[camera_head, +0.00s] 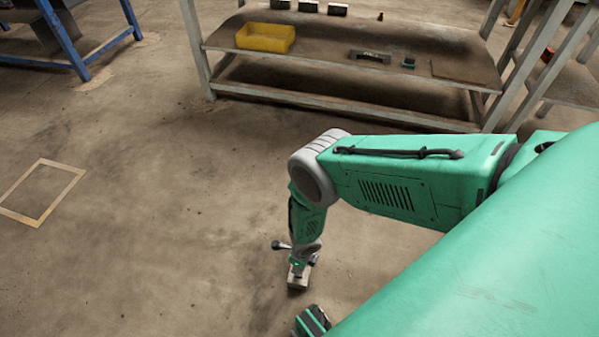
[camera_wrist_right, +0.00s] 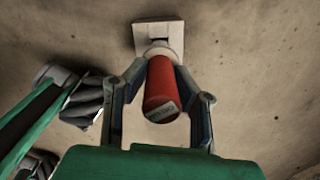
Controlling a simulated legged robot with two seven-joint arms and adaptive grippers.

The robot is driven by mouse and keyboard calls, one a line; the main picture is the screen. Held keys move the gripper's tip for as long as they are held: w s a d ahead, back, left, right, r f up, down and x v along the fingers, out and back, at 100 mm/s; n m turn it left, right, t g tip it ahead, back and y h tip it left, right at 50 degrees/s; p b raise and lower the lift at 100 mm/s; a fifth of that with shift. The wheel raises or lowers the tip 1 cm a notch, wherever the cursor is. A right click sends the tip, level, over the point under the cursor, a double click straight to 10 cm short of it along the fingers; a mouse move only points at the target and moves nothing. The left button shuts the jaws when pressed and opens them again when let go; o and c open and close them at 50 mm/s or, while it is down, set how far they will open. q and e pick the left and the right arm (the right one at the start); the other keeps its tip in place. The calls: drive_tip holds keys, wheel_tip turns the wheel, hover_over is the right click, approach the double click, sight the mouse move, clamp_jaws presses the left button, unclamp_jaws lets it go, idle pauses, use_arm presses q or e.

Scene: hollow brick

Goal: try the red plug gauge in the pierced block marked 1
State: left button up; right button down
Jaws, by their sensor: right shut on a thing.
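The red plug gauge (camera_wrist_right: 161,85) is held between the two fingers of my right gripper (camera_wrist_right: 163,80), shut on its red handle. Its pale end points at a pale block (camera_wrist_right: 174,29) on the floor and overlaps the block's near edge in the right wrist view. I cannot tell whether that end touches or enters the block. A dark opening shows on the block; no number is readable. In the head view my right gripper (camera_head: 299,266) points down just above the block (camera_head: 298,282), and the gauge cannot be made out there. My left gripper is not in view.
A metal shelf unit (camera_head: 330,100) at the back carries a yellow bin (camera_head: 265,37), a grey tool (camera_head: 370,56) and several dark blocks (camera_head: 308,6). A taped rectangle (camera_head: 50,163) marks the floor at left. A blue frame (camera_head: 66,40) stands behind it. Open floor lies between.

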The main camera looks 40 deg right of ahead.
drive_tip(key=shift+d, duration=0.1)
drive_tip(key=shift+f, duration=0.15)
drive_tip(key=shift+f+b, duration=0.15)
drive_tip(key=shift+b, duration=0.3)
drive_tip(key=shift+f+b, duration=0.4)
drive_tip(key=shift+b, duration=0.05)
idle(0.3)
idle(1.7)
drive_tip(key=shift+r+p, duration=2.35)
drive_tip(key=shift+r, duration=0.3)
